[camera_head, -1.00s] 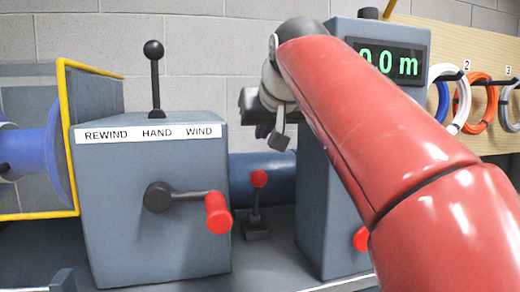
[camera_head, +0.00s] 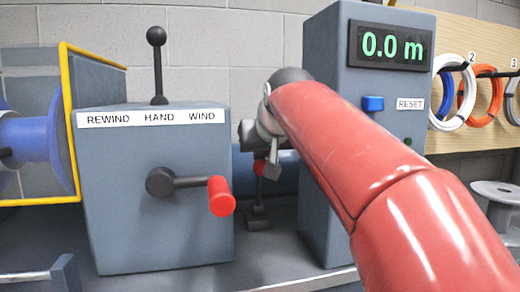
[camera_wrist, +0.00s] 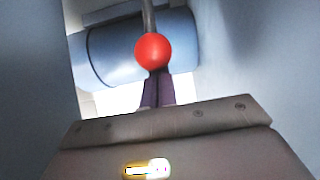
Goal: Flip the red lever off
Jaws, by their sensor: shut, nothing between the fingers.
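The red lever is a dark stem with a red ball knob (camera_head: 259,168). It stands roughly upright on a black base (camera_head: 258,222) between two grey-blue housings. In the wrist view the red ball (camera_wrist: 153,52) is just beyond my fingertips, with its stem running up past it. My gripper (camera_wrist: 157,90) is shut and empty, its dark fingers together and pointing at the ball. Whether they touch the ball I cannot tell. In the head view my gripper is beside the knob, and the fingertips are largely hidden there.
The left housing (camera_head: 150,240) carries a crank with a red handle (camera_head: 221,196) and a black-knobbed lever (camera_head: 157,65). The right housing (camera_head: 318,215) has a 0.0 m display and a blue button (camera_head: 373,104). A blue cylinder (camera_wrist: 110,55) lies behind the lever. The gap is narrow.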

